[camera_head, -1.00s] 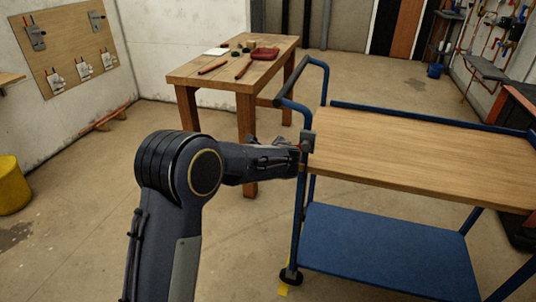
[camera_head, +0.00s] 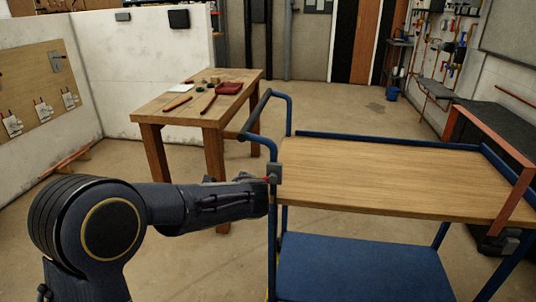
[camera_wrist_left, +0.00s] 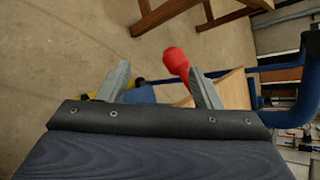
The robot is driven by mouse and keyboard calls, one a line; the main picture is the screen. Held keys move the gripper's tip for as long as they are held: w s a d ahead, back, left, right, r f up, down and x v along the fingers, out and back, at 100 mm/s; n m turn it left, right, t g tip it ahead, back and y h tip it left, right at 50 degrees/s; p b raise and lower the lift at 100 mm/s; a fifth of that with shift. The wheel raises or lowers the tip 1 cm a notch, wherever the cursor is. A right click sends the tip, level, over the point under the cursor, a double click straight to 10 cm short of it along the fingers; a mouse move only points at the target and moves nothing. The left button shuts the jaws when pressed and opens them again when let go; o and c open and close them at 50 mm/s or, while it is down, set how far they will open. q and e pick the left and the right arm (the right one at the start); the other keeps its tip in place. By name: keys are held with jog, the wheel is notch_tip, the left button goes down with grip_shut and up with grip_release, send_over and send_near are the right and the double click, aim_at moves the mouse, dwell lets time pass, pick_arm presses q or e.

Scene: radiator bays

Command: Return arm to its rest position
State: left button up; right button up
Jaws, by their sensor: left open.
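My left arm enters the head view from the lower left and reaches right. Its gripper (camera_head: 272,178) is by the near left corner post of the trolley (camera_head: 400,180), close below the trolley's blue push handle. In the left wrist view the two fingers of my left gripper (camera_wrist_left: 159,70) stand apart. A red knob (camera_wrist_left: 176,62) shows between them, nearer the right finger; I cannot tell whether it touches that finger. In the head view the gripper mostly hides this spot. My right arm is not in view.
The trolley has a wooden top and a blue lower shelf (camera_head: 360,268). A wooden table (camera_head: 160,115) with tools and a dark red cloth (camera_head: 229,88) stands behind. Open concrete floor (camera_head: 345,110) lies behind the trolley.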

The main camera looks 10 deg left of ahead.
pick_arm(q)
jog(key=s+a+n+g+h, duration=0.2)
jog(key=s+a+n, duration=0.35)
jog(key=s, duration=0.45)
jog(key=s+a+n+g+h, duration=0.1)
jog(key=s+a+n+g, duration=0.1)
jog(key=s+a+n, duration=0.5)
jog(key=s+d+f+n+h, duration=0.1)
jog(key=s+d+n+h, duration=0.3)
jog(key=s, duration=0.6)
jog(key=s+d+f+n+h, duration=0.1)
jog(key=s+d+n+h, duration=0.1)
jog(key=s+d+n, duration=0.6)
notch_tip(320, 180, up, 13)
jog(key=s+a+m+p, duration=0.1)
jog(key=s+m+p, duration=0.1)
jog(key=p, duration=1.1)
jog(key=shift+s+m, duration=0.3)
jog(key=shift+m, duration=0.05)
jog(key=shift+a, duration=0.1)
